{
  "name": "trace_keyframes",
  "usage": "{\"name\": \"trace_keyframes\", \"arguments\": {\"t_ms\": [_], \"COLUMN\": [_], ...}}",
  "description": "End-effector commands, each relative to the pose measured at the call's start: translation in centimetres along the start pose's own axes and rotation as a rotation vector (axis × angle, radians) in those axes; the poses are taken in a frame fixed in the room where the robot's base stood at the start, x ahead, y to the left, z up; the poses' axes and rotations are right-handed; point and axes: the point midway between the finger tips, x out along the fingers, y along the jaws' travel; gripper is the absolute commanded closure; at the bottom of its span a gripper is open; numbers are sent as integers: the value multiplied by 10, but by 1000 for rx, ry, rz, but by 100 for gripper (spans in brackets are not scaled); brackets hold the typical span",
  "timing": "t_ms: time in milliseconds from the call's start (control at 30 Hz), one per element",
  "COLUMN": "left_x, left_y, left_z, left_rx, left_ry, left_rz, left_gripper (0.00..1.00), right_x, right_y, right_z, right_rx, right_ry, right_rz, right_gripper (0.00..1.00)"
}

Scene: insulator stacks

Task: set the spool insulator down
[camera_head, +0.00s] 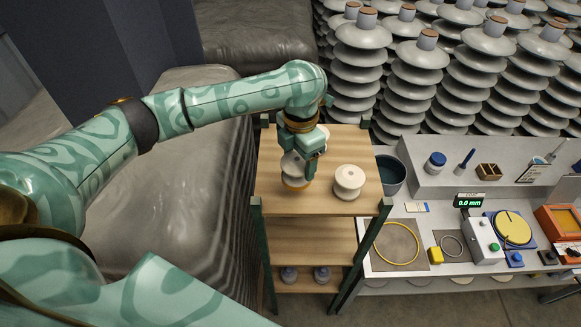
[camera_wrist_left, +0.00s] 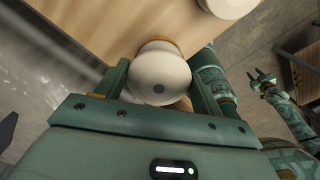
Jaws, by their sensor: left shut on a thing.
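My left gripper (camera_head: 308,150) points down over the wooden top of the rack and is shut on a white spool insulator (camera_head: 294,168). This spool has an orange-brown band at its lower end and looks upright. It is at or very near the top board (camera_head: 325,204); I cannot tell whether it touches. In the left wrist view the held spool (camera_wrist_left: 157,75) sits between the two fingers. A second white spool (camera_head: 349,182) stands upright to its right, apart from it; its edge shows in the wrist view (camera_wrist_left: 228,5). My right gripper (camera_wrist_left: 262,80) appears small there, fingers apart and empty.
The rack has lower shelves with small grey spools (camera_head: 321,274). A dark bucket (camera_head: 392,175) stands right of the rack. A grey workbench (camera_head: 420,208) holds a yellow ring, gauge and tools. Stacked grey insulators (camera_head: 418,75) stand behind. The front of the top board is clear.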

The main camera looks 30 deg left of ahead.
Motion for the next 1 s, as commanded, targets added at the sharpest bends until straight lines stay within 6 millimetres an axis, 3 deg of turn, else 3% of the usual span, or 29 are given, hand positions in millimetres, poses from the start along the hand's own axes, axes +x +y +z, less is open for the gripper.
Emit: {"name": "trace_keyframes", "arguments": {"t_ms": [300,500,867,900,967,1000], "left_x": [31,57,61,61,61,61], "left_y": [22,21,21,21,21,21], "left_z": [-14,-12,-12,-12,-12,-12], "left_rx": [-4,1,1,1,1,1], "left_ry": [0,-4,-4,-3,-3,-3], "left_rz": [0,2,3,3,3,3], "left_gripper": [55,55,55,24,11,11], "right_x": [0,2,2,2,2,2], "right_y": [5,8,7,7,6,6], "right_z": [-7,-6,-6,-6,-6,-6], "right_rx": [0,0,0,0,1,1], "right_ry": [12,10,10,10,10,10], "right_rz": [7,10,9,9,8,7], "right_gripper": [64,64,64,64,64,64]}}
